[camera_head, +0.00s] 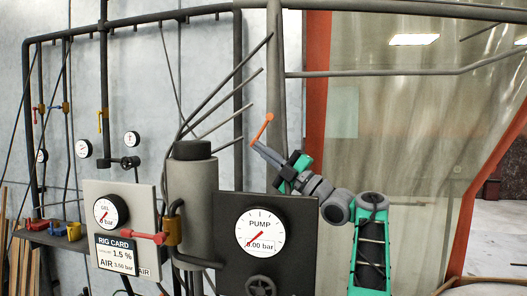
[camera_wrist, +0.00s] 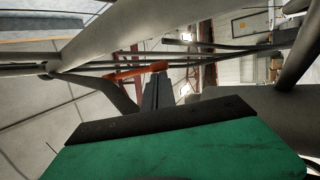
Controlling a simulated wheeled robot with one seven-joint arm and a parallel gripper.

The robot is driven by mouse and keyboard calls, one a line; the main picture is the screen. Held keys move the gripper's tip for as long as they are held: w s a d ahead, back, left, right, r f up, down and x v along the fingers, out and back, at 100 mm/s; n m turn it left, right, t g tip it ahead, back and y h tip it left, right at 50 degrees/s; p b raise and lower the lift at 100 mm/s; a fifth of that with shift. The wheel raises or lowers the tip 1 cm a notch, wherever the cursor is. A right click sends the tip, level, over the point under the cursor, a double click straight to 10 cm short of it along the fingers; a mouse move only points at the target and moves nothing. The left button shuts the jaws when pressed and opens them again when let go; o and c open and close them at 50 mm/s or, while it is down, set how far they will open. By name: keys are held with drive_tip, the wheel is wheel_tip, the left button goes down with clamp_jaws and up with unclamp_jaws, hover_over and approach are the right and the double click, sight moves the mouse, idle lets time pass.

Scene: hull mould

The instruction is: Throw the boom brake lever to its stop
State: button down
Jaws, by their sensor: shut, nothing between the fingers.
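An orange lever (camera_head: 262,129), which I take for the boom brake lever, stands tilted up to the right beside the upright grey post in the head view. It also shows in the wrist view (camera_wrist: 137,71), lying nearly level just left of and beyond the fingertips. My gripper (camera_head: 256,144) is shut and empty, its dark fingers pointing up and left at the lever's lower end. In the wrist view my gripper (camera_wrist: 159,78) appears very near the lever; I cannot tell if they touch. The lever's pivot is not clear.
A pump gauge panel (camera_head: 230,205) and a grey cylinder (camera_head: 192,192) stand below and left of my arm. A rig card panel (camera_head: 96,190) with a red-handled valve (camera_head: 145,237) is farther left. Grey pipes (camera_wrist: 125,30) cross close around the gripper. A translucent curtain (camera_head: 400,120) hangs at right.

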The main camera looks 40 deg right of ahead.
drive_tip(key=shift+a+f+b, duration=0.1)
drive_tip(key=shift+f+b, duration=0.1)
drive_tip(key=shift+b, duration=0.15)
drive_tip(key=shift+m+t, duration=0.3)
drive_tip(key=shift+t, duration=0.4)
drive_tip(key=shift+w+a+r+b, duration=0.55)
drive_tip(key=shift+w+a+b, duration=0.1)
drive_tip(key=shift+w+b, duration=0.2)
drive_tip(key=shift+w+a+r+b, duration=0.5)
drive_tip(key=shift+w+a+b, duration=0.15)
drive_tip(key=shift+b, duration=0.3)
drive_tip(key=shift+w, duration=0.1)
